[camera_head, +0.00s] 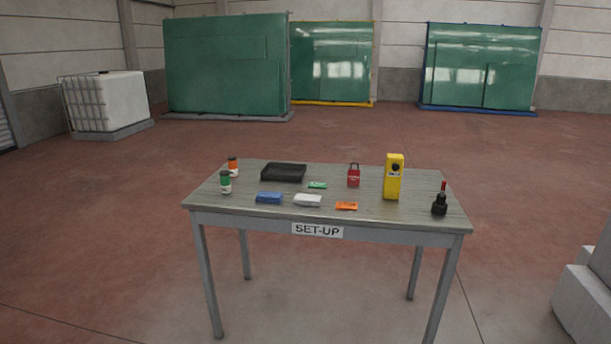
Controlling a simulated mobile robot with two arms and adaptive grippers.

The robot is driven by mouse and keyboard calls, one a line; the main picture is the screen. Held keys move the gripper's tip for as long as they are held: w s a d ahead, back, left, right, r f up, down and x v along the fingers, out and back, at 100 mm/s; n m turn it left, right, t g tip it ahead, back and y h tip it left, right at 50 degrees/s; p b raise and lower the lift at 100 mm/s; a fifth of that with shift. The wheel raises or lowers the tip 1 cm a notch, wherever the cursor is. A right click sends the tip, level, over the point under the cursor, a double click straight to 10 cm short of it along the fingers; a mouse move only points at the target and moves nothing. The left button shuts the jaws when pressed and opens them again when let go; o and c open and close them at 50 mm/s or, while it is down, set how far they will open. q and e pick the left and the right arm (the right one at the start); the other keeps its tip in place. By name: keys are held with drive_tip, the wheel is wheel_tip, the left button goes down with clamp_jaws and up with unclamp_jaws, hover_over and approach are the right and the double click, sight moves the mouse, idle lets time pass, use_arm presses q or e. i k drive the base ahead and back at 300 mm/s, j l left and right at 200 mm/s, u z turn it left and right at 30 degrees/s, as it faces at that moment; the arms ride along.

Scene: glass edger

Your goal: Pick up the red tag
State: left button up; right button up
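A small red block-like item (354,178) with a dark loop on top stands upright on the set-up table (222,208), right of the middle. It has a pale mark on its front. It looks like a padlock or a tag; it is too small to tell which. It stands apart from the things around it. Neither of my grippers is in view.
Near it are a yellow device (394,177), a green card (317,185), an orange item (346,206), a white pack (308,200), a blue pack (269,198) and a black tray (284,172). A dark bottle-like item (439,206) stands at right.

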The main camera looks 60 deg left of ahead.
sight(353, 174)
drive_tip(key=u, duration=1.5)
drive_tip(key=i+j, duration=0.1)
